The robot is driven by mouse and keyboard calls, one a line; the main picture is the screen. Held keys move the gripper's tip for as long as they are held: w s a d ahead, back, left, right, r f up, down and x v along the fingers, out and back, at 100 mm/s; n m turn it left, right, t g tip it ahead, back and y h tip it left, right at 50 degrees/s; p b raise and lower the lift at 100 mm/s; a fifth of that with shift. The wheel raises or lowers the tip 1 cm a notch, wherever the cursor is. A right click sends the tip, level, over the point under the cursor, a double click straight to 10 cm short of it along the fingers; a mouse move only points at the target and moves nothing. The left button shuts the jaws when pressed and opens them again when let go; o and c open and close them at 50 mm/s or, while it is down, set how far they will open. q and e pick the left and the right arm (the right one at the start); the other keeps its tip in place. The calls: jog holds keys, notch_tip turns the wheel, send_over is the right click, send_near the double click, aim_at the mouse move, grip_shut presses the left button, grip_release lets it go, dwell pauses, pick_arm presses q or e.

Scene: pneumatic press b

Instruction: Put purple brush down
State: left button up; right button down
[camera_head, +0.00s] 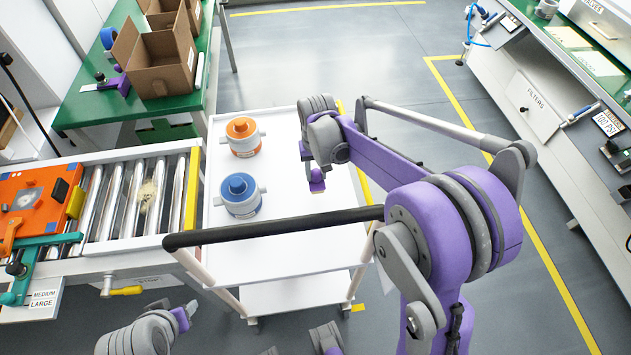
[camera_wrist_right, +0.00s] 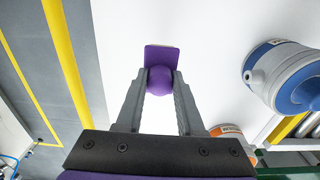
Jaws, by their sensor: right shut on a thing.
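The purple brush (camera_head: 316,184) is held by my right gripper (camera_head: 307,160) over the white top of the cart (camera_head: 292,222). In the right wrist view, the two grey fingers of my right gripper (camera_wrist_right: 160,88) are shut on the brush's rounded purple handle. The flat purple part of the brush (camera_wrist_right: 162,55) shows beyond the fingertips, with the white surface behind it. I cannot tell whether the brush touches the cart top.
An orange-topped canister (camera_head: 241,130) and a blue-topped canister (camera_head: 240,193) stand on the cart's left side. The cart's dark handle bar (camera_head: 270,226) crosses its near side. A roller conveyor (camera_head: 125,195) adjoins at left. The cart's middle has free room.

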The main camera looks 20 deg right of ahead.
aim_at(316, 179)
jog(key=shift+f, duration=1.85)
jog(key=shift+f+b, duration=0.2)
jog(key=shift+b, duration=0.1)
jog(key=c, duration=0.5)
grip_release()
jog(key=shift+r, duration=0.1)
jog(key=shift+r, duration=0.35)
notch_tip(316, 179, up, 12)
jog(key=shift+f+p, duration=0.2)
jog(key=shift+p, duration=0.55)
